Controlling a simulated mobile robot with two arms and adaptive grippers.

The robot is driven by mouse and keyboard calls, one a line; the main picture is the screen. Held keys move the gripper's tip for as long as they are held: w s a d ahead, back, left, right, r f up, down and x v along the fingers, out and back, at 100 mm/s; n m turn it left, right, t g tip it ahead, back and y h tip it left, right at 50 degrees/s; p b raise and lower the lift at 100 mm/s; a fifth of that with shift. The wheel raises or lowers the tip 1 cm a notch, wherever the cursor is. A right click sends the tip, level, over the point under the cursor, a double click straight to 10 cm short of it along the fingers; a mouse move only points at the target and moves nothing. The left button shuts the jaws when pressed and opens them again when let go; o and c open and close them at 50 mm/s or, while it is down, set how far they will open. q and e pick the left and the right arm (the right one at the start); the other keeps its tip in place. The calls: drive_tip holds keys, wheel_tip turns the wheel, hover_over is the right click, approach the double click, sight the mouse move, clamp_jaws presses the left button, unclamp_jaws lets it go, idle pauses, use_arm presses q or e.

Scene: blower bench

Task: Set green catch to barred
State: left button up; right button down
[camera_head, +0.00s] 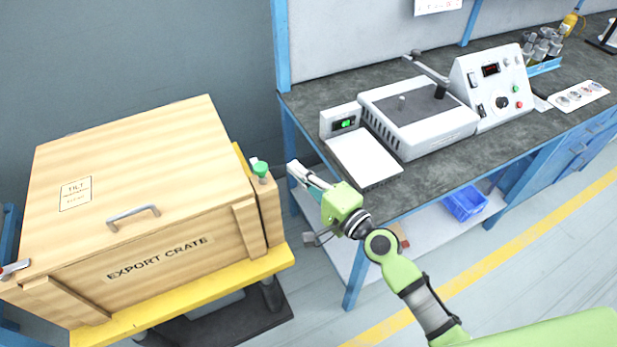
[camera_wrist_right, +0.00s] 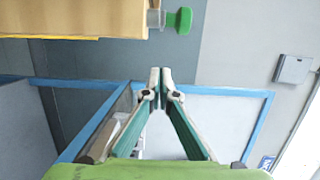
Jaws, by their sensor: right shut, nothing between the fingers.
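The green catch (camera_head: 261,169) is a green knob on a pale metal shaft at the right end of the wooden export crate (camera_head: 150,207). In the right wrist view the green catch (camera_wrist_right: 184,20) sticks out sideways from the crate's edge (camera_wrist_right: 75,20) near the top. My right gripper (camera_head: 291,167) is shut and empty, just right of the catch and apart from it. In the right wrist view its fingertips (camera_wrist_right: 160,72) meet below the knob. The catch's marked positions cannot be read. My left gripper is not in view.
A red catch (camera_head: 14,269) sits at the crate's left end. The crate has a metal handle (camera_head: 133,216) and rests on a yellow platform (camera_head: 190,299). A workbench (camera_head: 420,165) with instruments stands close to the right of my right gripper.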

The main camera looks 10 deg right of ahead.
sight(258, 165)
drive_tip(key=a, duration=0.2)
drive_tip(key=w+a+p, duration=0.1)
drive_tip(key=a, duration=0.2)
drive_tip(key=shift+w+a+p, duration=0.3)
